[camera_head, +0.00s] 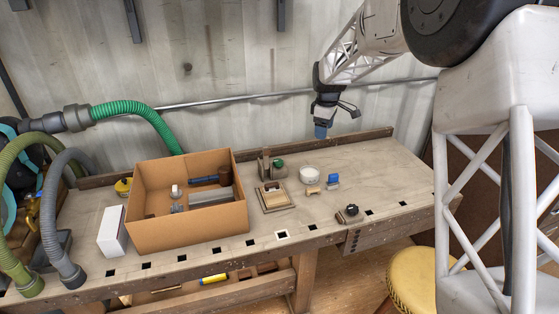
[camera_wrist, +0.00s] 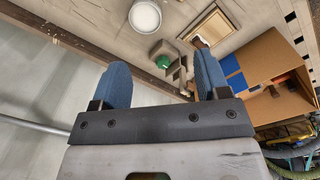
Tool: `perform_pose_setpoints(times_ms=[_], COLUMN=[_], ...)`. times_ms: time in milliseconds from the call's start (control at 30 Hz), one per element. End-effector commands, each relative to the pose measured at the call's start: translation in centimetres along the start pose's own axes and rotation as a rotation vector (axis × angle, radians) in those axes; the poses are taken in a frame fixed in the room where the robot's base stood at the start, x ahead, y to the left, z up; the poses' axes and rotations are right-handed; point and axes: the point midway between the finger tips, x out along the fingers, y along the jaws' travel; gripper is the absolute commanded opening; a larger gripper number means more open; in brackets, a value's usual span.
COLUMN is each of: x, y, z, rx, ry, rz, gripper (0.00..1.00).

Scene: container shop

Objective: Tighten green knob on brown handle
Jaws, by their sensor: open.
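The green knob (camera_head: 279,163) sits against the right side of a grey-brown upright piece (camera_head: 265,161) near the back of the workbench. In the wrist view the green knob (camera_wrist: 163,62) shows between my fingertips, well beyond them. Whether the upright piece is the brown handle, and how tight the knob sits, I cannot tell. A square wooden frame (camera_head: 262,206) with a brown piece in it lies just in front. My gripper (camera_head: 320,132) is above the bench's back edge, right of the knob and apart from it. Its blue fingers (camera_wrist: 160,78) are open and empty.
A white round bowl (camera_head: 309,174), a small tan piece (camera_head: 313,191) and a blue item (camera_head: 333,180) stand right of the knob. A large cardboard box (camera_head: 190,229) with tools stands left. A dark knobbed device (camera_head: 349,215) is near the front edge. The bench's right end is clear.

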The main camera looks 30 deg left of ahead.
Motion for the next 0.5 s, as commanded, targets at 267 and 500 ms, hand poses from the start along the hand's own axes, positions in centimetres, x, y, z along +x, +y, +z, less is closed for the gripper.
perform_pose_setpoints(times_ms=[267, 500], x=[5.2, 9.8], y=[1.9, 2.8], z=[-7.3, -13.4], rx=[-0.168, -0.31], ry=[-0.006, -0.009], rz=[-0.02, -0.036], gripper=[0.69, 0.69])
